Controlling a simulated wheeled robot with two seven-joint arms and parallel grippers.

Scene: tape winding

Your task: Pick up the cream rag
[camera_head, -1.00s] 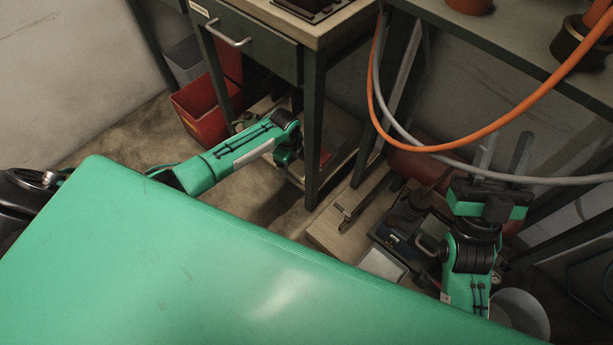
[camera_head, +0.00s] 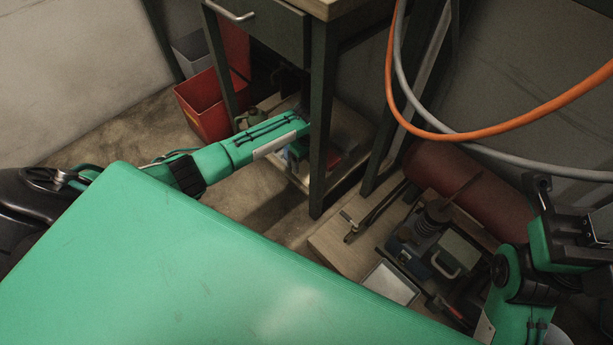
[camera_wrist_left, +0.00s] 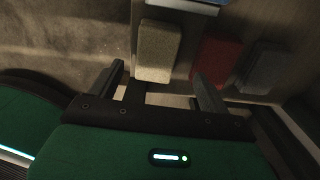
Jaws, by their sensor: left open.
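The cream rag (camera_wrist_left: 158,50) is a folded, beige block-like bundle on the shelf in the left wrist view. My left gripper (camera_wrist_left: 159,75) is open, with one finger on each side of the rag's near end. I cannot tell whether the fingers touch it. In the head view my left arm reaches under the workbench, and its gripper and the cream rag are mostly hidden there. My right gripper (camera_head: 572,222) is at the right edge of the head view, partly cut off, away from the rags.
A red rag (camera_wrist_left: 218,60) and a grey rag (camera_wrist_left: 264,68) lie right of the cream one. A bench leg (camera_head: 322,130) stands close to my left arm. Orange and grey hoses (camera_head: 470,137) hang at right, above a low pallet with tools.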

